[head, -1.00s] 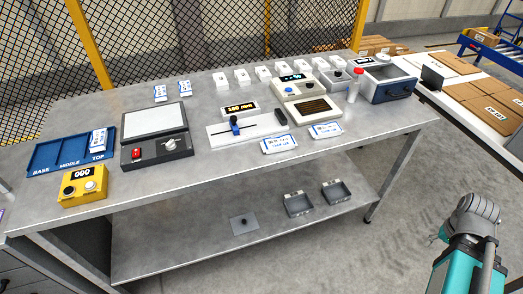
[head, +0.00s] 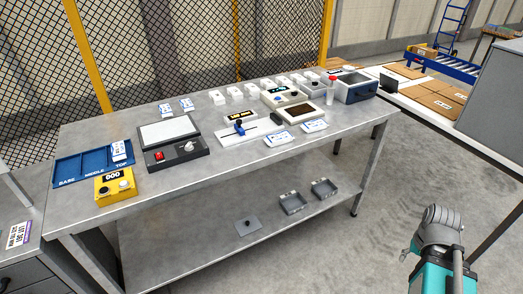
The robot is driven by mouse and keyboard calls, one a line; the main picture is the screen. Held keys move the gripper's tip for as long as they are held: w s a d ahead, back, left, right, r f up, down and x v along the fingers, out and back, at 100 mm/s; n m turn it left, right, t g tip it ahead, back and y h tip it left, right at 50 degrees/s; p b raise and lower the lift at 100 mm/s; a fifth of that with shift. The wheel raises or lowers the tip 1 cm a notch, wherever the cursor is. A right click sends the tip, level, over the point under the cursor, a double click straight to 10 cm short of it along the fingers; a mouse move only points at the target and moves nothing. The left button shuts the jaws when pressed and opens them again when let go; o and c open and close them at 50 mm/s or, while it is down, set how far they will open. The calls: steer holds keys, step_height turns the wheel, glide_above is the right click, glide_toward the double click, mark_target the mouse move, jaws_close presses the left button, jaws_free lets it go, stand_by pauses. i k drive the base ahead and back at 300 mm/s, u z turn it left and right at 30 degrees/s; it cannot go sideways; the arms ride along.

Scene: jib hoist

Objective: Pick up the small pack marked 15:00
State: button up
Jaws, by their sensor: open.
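Several small white packs stand in a row along the back of the grey bench, one of them at its left end (head: 217,97). Two blue-and-white packs (head: 187,104) stand at the back left, and another pack (head: 121,150) stands in the blue tray (head: 68,172). Two flat blue-and-white packs (head: 280,139) lie at the front edge. Their print is too small to read, so I cannot tell which is marked 15:00. My gripper (head: 411,251) is at the lower right, away from the bench, open, with its fingers partly hidden.
Two grey bins (head: 293,203) sit on the lower shelf. Floor right of the bench is clear.

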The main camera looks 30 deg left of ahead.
mark_target(273, 139)
steer(key=k, duration=1.1)
steer(key=u, duration=1.25)
steer(key=i, duration=1.25)
